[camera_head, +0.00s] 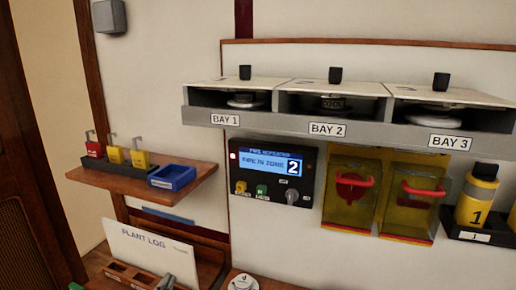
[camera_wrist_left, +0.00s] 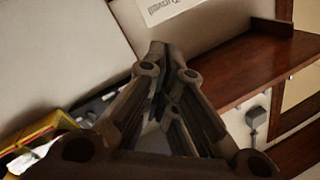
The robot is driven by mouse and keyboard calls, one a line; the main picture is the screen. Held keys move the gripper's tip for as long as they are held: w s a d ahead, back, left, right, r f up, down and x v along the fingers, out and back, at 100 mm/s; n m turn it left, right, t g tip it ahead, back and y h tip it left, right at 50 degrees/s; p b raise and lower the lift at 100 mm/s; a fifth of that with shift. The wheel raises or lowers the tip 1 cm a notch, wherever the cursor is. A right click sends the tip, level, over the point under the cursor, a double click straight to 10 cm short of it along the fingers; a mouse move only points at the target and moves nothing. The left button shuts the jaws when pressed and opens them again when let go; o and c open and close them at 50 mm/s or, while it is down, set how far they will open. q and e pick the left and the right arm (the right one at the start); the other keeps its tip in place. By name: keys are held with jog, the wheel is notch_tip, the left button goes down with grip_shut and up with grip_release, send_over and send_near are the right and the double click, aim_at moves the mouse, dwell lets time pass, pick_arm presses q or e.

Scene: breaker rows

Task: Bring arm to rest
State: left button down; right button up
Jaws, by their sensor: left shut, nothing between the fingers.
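My left gripper (camera_wrist_left: 160,58) fills the middle of the left wrist view, its dark fingers together with nothing between them. In the head view a small grey tip (camera_head: 167,282), apparently of this gripper, shows at the bottom edge in front of the plant log board (camera_head: 150,250). The rest of my left arm is out of the head view. My right gripper is in neither view.
A wall panel (camera_head: 272,172) reads zone 2. Above it is a shelf with three bays (camera_head: 330,112). Red-handled yellow boxes (camera_head: 352,195) hang to its right. A wooden shelf (camera_head: 190,185) holds padlocks and a blue tray (camera_head: 173,177) at left.

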pick_arm(q)
jog(key=s+f+n+g+y, duration=0.2)
jog(key=s+f+n+g, duration=0.2)
jog(key=s+f+g, duration=0.5)
jog(key=s+d+f+n+g, duration=0.1)
jog(key=s+f+g, duration=0.25)
jog(key=s, duration=0.65)
jog(key=s+f+n+g, duration=0.15)
jog(key=s+f, duration=0.25)
jog(key=s, duration=0.5)
notch_tip(320, 180, down, 28)
jog(key=s+g+b, duration=0.1)
jog(key=s+g, duration=0.1)
jog(key=s+a+f+g+b, duration=0.1)
jog(key=s+a+f, duration=0.1)
jog(key=s+f, duration=1.4)
jog(key=shift+s+a+f+m, duration=0.3)
jog(key=shift+s+f+m, duration=0.1)
jog(key=shift+s+m, duration=0.05)
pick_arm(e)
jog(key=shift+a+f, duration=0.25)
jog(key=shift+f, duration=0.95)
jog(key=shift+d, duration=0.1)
